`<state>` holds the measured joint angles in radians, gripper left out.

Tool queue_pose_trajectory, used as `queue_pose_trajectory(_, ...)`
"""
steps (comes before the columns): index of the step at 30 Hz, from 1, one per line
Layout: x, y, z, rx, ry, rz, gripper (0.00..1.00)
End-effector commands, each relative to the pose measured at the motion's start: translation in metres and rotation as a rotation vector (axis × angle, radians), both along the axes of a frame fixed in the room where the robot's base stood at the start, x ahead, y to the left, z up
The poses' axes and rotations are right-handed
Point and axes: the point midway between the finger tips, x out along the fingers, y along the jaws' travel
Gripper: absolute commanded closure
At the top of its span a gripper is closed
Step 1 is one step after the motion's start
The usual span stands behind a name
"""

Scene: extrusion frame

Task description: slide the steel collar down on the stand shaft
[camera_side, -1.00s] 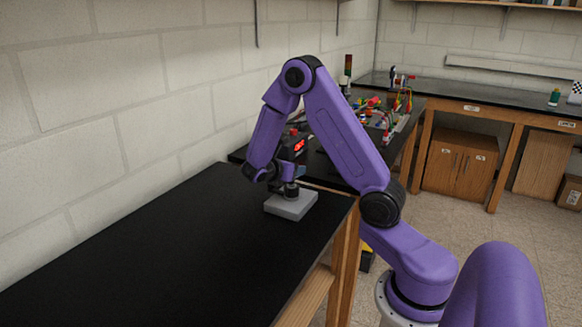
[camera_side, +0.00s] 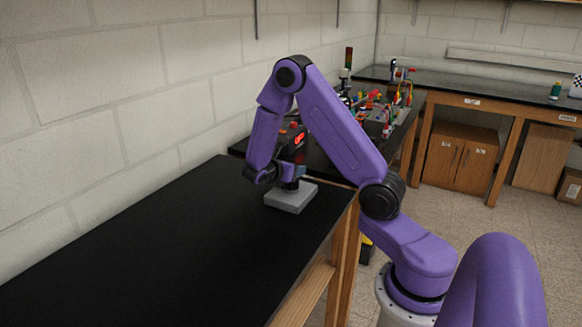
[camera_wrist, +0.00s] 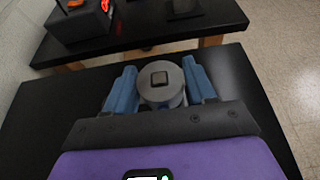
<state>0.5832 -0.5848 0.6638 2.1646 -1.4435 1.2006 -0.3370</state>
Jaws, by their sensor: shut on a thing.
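The steel collar (camera_wrist: 161,95) is a grey round piece between my fingers in the wrist view. The stand shaft (camera_wrist: 159,78) shows as a small dark square end in the middle of the collar, so the collar is around the shaft. My gripper (camera_wrist: 160,88) has blue fingers shut on the collar's left and right sides. In the side view, my gripper (camera_side: 290,179) points down just above the grey stand base (camera_side: 291,198) on the black table. The collar's lower edge and its gap to the base are hidden or too small to tell.
The black table (camera_side: 150,260) is clear to the left of the stand. A second bench behind holds a dark box with a red display (camera_wrist: 78,18) and several coloured parts (camera_side: 380,115). The near table's right edge is close to the stand.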

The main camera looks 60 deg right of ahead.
Motion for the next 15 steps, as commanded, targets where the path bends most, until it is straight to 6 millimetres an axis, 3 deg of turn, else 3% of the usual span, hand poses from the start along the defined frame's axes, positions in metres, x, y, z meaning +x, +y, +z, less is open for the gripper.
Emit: queue_pose_trajectory(15,-0.0001,0.0000,-0.0096,0.000,-0.001,0.000,0.78)
